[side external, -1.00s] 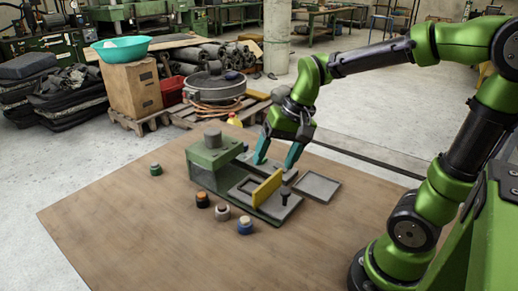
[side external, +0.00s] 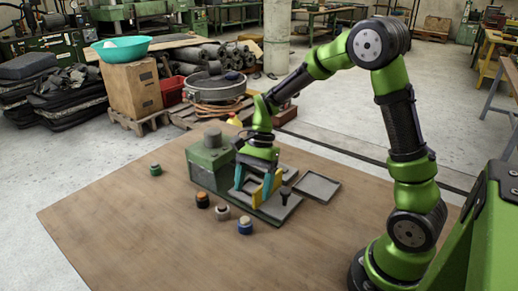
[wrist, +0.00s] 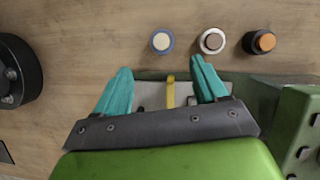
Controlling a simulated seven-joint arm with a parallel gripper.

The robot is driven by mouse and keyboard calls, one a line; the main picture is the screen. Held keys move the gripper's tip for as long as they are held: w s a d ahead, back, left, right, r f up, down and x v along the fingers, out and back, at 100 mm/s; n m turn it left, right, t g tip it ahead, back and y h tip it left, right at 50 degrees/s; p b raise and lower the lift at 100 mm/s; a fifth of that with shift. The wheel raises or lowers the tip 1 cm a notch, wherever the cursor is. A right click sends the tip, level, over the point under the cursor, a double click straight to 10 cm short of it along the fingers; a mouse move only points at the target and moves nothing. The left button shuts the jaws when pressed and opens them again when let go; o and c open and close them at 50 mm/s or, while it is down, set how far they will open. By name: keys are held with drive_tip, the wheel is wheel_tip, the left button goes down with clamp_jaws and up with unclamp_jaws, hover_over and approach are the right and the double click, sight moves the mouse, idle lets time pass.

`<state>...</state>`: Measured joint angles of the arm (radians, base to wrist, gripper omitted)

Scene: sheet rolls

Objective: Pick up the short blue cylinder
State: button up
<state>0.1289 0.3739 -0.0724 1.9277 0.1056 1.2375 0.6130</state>
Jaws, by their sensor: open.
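The short blue cylinder (side external: 245,228) has a pale top and stands upright on the wooden table, in front of the green machine. In the wrist view it (wrist: 161,42) shows just beyond the fingertips, centred between them. My gripper (side external: 257,190) has teal fingers and is over the machine's grey bed, beside a yellow upright plate (side external: 268,188). In the wrist view my gripper (wrist: 161,68) is open, with the yellow plate showing between its fingers. I cannot tell whether a finger touches the plate. Nothing is held.
A white-and-brown cylinder (side external: 222,212) and a black one with an orange top (side external: 202,200) stand left of the blue one. A green cylinder (side external: 155,170) is farther left. The green machine (side external: 208,165) rises beside my gripper; a grey tray (side external: 318,186) lies right. The front table is clear.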

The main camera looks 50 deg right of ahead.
sight(245, 219)
drive_tip(key=x, duration=0.8)
drive_tip(key=shift+w+a, duration=0.15)
drive_tip(key=shift+a, duration=0.2)
drive_tip(key=shift+r, duration=0.1)
drive_tip(key=c, duration=1.2)
drive_tip(key=shift+c, duration=0.2)
